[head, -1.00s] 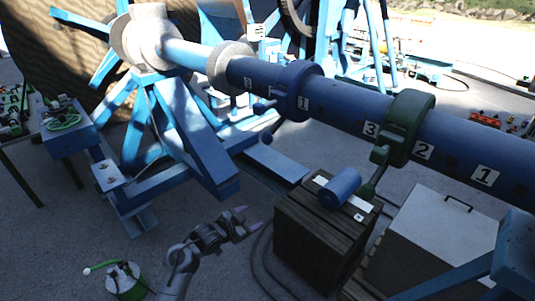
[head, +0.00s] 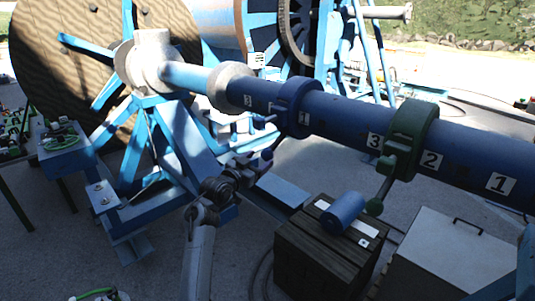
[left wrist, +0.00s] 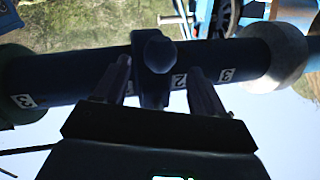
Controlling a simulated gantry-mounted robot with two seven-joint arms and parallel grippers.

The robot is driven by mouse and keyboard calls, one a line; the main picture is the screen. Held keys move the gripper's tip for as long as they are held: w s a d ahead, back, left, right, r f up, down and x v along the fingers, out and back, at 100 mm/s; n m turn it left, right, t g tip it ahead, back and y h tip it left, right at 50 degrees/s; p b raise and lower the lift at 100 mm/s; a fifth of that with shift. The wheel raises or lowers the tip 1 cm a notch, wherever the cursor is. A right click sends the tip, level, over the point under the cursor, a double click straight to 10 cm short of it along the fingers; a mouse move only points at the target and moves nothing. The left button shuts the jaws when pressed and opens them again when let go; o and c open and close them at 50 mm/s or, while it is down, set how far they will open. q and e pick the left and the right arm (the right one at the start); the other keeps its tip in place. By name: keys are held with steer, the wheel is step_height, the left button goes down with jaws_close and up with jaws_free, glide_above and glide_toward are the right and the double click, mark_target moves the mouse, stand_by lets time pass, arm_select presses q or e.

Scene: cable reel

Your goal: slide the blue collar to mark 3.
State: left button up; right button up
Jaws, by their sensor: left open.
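The blue collar (head: 297,107) sits around the dark blue shaft (head: 340,112), between the grey flange and the green collar. In the head view, a 3 plate (head: 247,101) shows left of it and a 1 plate (head: 303,118) at its right edge. In the left wrist view, the blue collar (left wrist: 152,68) with its rounded handle end lies between the two fingers of my open left gripper (left wrist: 157,78). Plates 2 and 3 (left wrist: 226,75) show to its right there. In the head view, my left gripper (head: 260,140) is just below the collar; contact cannot be told. My right gripper is not in view.
The green collar (head: 408,140) with a hanging handle sits further right on the shaft, by other plates 3, 2 and 1. The grey flange (head: 228,88) lies left. Below are a dark crate (head: 320,260) with a blue cylinder (head: 343,212) on it and a grey box (head: 450,262).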

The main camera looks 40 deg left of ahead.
mark_target(264, 156)
arm_select(q)
steer(key=shift+w+a+p, duration=0.1)
steer(key=shift+w+p, duration=0.3)
steer(key=shift+w, duration=2.5)
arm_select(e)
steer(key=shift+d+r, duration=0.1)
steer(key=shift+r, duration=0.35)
